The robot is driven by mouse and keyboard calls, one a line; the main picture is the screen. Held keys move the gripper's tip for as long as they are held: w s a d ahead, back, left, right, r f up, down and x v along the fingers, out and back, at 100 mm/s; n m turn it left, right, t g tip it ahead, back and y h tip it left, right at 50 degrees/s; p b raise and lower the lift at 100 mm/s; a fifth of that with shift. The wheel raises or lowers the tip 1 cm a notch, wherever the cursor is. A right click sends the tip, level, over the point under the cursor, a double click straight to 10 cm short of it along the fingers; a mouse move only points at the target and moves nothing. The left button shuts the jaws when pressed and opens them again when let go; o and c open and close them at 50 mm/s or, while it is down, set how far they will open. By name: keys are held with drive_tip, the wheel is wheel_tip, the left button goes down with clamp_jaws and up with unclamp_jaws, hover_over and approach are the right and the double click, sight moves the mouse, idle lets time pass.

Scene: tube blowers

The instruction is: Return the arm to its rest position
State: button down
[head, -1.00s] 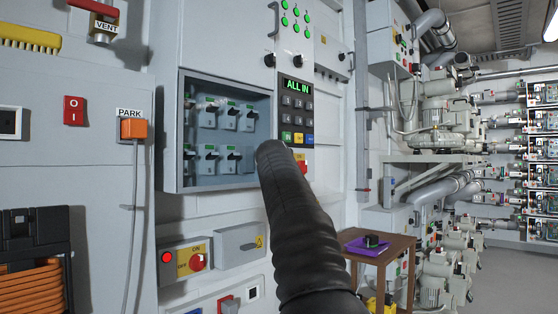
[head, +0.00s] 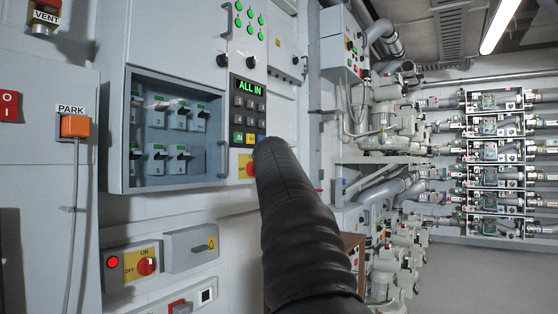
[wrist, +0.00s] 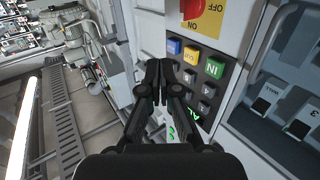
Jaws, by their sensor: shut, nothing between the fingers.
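My gripper (wrist: 153,82) shows in the wrist view with its two black fingers together and nothing between them. In that view it is in front of the keypad (wrist: 197,75) with coloured keys; whether it touches the panel I cannot tell. In the head view my black sleeved arm reaches up from the bottom middle and hides the gripper. The arm's far end overlaps the area just below the keypad (head: 248,112), whose green display reads "ALL IN".
A glazed breaker box (head: 168,130) is left of the keypad. Pumps and pipes (head: 385,130) line the right side. A brown table (head: 353,243) is partly behind my arm. Grey floor (head: 470,275) at right is clear.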

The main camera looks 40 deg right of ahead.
drive_tip(key=shift+s+d, duration=0.65)
drive_tip(key=shift+s, duration=0.35)
wheel_tip(320, 180, down, 13)
drive_tip(key=g+y, duration=0.2)
drive_tip(key=g, duration=0.1)
drive_tip(key=s+a+f+n+g+y, duration=0.1)
drive_tip(key=s+a+f+g, duration=0.2)
drive_tip(key=f, duration=0.4)
drive_tip(key=s+a+f+y, duration=0.2)
drive_tip(key=s+a+f, duration=0.1)
drive_tip(key=a+f, duration=0.25)
drive_tip(key=s+a+f+n+g+y, duration=0.1)
drive_tip(key=s+a+f+n+y, duration=0.1)
drive_tip(key=s+a+f, duration=0.8)
drive_tip(key=s+a+f+n+g+y, duration=0.2)
drive_tip(key=s+a+f, duration=0.8)
drive_tip(key=s+a, duration=0.7)
drive_tip(key=shift+f+n+y, duration=0.4)
drive_tip(key=shift+n+y, duration=0.1)
drive_tip(key=shift+n, duration=0.4)
